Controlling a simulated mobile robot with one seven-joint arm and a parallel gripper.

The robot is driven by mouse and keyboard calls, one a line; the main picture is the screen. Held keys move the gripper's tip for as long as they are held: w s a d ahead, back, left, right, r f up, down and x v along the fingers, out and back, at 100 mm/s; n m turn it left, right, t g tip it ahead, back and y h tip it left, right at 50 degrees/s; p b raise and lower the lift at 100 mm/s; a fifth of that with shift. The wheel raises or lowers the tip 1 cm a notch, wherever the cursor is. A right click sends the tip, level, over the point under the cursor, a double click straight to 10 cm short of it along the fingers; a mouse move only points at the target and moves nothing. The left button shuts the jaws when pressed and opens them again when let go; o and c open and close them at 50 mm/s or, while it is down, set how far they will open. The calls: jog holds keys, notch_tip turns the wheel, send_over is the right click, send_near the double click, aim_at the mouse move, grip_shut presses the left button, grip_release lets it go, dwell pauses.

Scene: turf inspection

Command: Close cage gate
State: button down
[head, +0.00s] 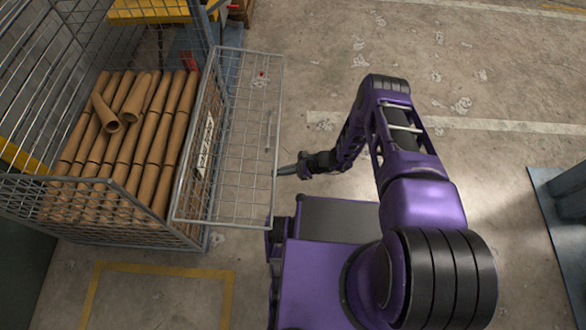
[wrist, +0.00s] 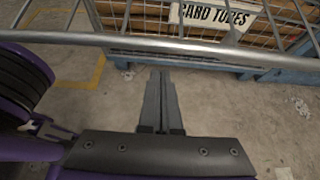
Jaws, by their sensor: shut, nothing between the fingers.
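The cage gate (head: 247,178) is a grey wire-mesh panel in a tube frame. It stands swung out to the right of the cage (head: 110,196), which holds several brown card tubes (head: 150,130). My gripper (head: 279,171) is shut and empty, at the gate's right-hand edge in the head view; I cannot tell whether it touches the gate. In the wrist view my gripper (wrist: 160,75) has its fingers together, pointing towards the cage. A gate bar (wrist: 150,42) crosses that view just beyond the fingertips.
A white label reading "CARD TUBES" (wrist: 220,17) shows on the cage side. Yellow floor lines (head: 160,268) lie below the cage. A blue-grey structure (head: 562,210) stands at the right edge. The concrete floor (head: 320,60) above my arm is clear.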

jog(key=shift+d+r, duration=0.15)
jog(key=shift+r, duration=0.85)
jog(key=shift+d+r, duration=0.15)
jog(key=shift+r, duration=0.8)
jog(key=shift+r, duration=0.1)
